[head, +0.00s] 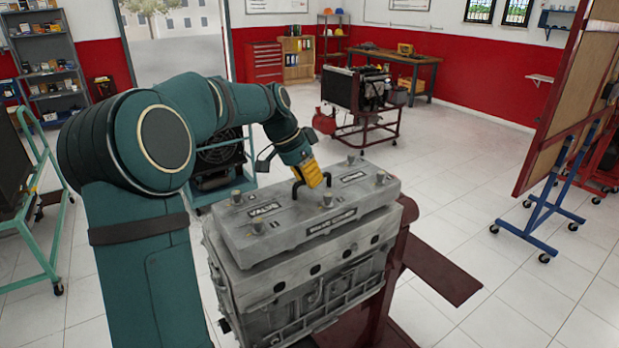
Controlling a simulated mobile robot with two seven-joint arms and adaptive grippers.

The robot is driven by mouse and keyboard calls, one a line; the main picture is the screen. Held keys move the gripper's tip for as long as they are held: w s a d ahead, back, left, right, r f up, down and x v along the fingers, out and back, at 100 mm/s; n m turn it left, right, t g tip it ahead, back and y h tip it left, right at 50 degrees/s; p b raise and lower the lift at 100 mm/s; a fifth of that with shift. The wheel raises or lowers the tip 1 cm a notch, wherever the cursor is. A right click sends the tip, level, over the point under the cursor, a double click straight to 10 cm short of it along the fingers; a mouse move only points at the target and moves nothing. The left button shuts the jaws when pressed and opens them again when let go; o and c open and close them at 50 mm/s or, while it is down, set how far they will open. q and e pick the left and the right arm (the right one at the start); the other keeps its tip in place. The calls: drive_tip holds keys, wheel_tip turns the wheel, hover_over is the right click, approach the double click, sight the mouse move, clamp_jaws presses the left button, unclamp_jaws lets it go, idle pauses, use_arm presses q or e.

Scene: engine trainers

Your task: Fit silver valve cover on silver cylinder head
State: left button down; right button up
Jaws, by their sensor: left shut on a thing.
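The silver valve cover (285,229) is a long grey slab with raised lettering, several bolt knobs and a dark handle (296,189) on top. My left gripper (312,178), with yellow fingers, reaches down from above and is shut on the cover by its handle. The cover lies over the silver cylinder head (262,284), roughly lined up along its length. I cannot tell whether it rests flush or a small gap remains, as the seam is in shadow. The head forms the upper part of a grey engine block. My right gripper is out of view.
The engine stands on a dark red stand (403,262) with a plate (446,270) out to the right. A second engine trainer (358,95) stands behind. A board on a blue wheeled frame (543,205) is at right, a teal frame (42,210) at left. Tiled floor is open between.

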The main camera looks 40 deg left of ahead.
use_arm(q)
drive_tip(key=shift+f+b, duration=1)
drive_tip(key=shift+f, duration=0.25)
idle(0.8)
drive_tip(key=c, duration=1.1)
unclamp_jaws()
drive_tip(key=shift+o, duration=0.2)
drive_tip(key=shift+f, duration=0.15)
drive_tip(key=v, duration=1.2)
